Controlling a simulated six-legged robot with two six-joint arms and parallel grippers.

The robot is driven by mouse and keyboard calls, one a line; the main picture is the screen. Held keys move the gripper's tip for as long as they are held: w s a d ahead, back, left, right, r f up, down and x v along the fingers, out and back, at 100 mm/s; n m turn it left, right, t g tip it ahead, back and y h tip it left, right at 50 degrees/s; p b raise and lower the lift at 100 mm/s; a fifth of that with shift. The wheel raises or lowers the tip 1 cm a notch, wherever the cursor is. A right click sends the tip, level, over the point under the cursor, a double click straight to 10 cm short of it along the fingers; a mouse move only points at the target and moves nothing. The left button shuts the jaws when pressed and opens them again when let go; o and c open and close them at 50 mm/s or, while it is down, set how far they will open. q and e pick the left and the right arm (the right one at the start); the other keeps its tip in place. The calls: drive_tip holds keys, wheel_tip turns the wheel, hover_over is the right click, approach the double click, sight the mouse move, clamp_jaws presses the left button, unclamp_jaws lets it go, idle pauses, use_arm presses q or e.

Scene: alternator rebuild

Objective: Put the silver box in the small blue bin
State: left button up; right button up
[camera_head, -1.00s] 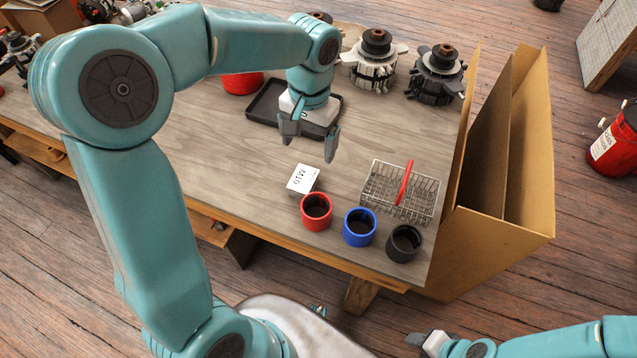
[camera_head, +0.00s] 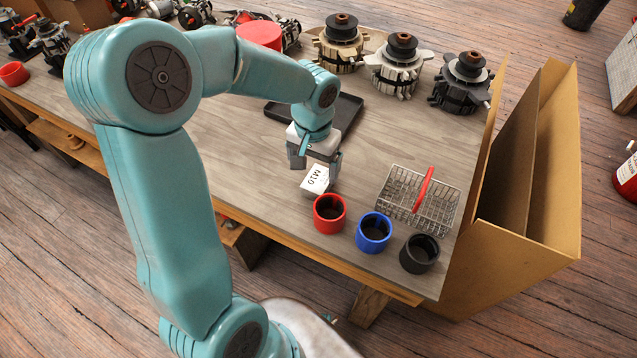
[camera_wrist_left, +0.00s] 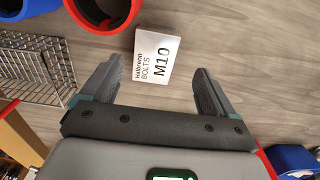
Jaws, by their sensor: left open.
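The silver box (camera_head: 315,179) is a small whitish carton marked M10, lying on the table beside the red bin. In the left wrist view the box (camera_wrist_left: 157,57) reads "BOLTS M10". My left gripper (camera_head: 316,163) is open and empty, low over the box. In the wrist view its fingers (camera_wrist_left: 158,78) are spread to either side, with the box just ahead of and between the tips. The small blue bin (camera_head: 374,233) stands at the table's front edge, between the red bin (camera_head: 329,213) and the black bin (camera_head: 420,253). My right gripper is out of view.
A wire basket with a red handle (camera_head: 424,190) stands behind the blue and black bins. A black tray (camera_head: 345,112) lies behind my left gripper. Several alternator units (camera_head: 398,66) line the back. A cardboard box (camera_head: 540,190) stands at the table's right end.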

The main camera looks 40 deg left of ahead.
sight(318, 179)
use_arm(q)
drive_tip(key=f, duration=0.5)
drive_tip(key=shift+w+d+f, duration=0.25)
drive_tip(key=shift+w+f, duration=0.05)
drive_tip(key=shift+w, duration=0.05)
drive_tip(key=c, duration=1.3)
